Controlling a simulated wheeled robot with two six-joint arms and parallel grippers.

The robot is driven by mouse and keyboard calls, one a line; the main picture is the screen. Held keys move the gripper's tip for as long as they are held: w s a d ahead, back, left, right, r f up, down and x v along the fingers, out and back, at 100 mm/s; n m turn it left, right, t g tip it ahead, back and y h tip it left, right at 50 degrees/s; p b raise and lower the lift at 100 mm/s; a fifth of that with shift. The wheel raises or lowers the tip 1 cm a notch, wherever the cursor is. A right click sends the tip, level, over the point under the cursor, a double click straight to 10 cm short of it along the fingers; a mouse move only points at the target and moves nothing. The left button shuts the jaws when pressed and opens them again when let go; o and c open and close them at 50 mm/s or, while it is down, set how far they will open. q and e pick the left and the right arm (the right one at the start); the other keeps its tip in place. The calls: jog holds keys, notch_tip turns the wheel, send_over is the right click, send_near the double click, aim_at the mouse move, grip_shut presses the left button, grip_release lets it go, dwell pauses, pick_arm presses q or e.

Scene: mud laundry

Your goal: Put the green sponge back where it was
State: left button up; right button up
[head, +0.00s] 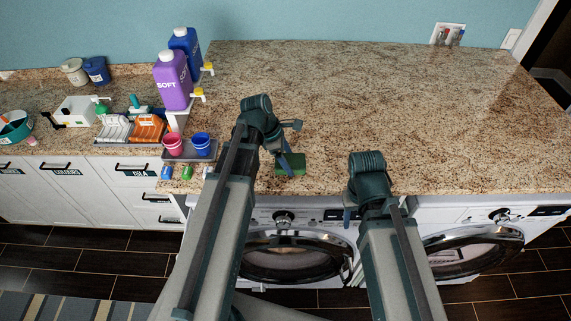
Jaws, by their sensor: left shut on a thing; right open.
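The green sponge (291,167) is at the front part of the granite counter, right of the pink and blue cups. My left gripper (285,160) is over it and shut on it, with a finger in front of part of the sponge. I cannot tell whether the sponge touches the counter or is slightly above it. My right gripper (348,212) is at the counter's front edge, further right, pointing down; its fingers are mostly hidden behind the wrist. It is apart from the sponge.
A tray (205,156) holds a pink cup (173,145) and a blue cup (201,144). Purple (172,82) and blue (186,45) bottles stand behind. The granite counter (400,100) is clear at the back and right. Washing machines stand below its front edge.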

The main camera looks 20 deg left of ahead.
pick_arm(q)
jog(key=shift+d, duration=0.2)
jog(key=shift+f, duration=0.15)
jog(key=o, duration=1)
jog(key=shift+o, duration=0.2)
jog(key=p+v, duration=1.1)
jog(key=v, duration=0.1)
jog(key=shift+r, duration=0.25)
jog(key=shift+s+f, duration=0.1)
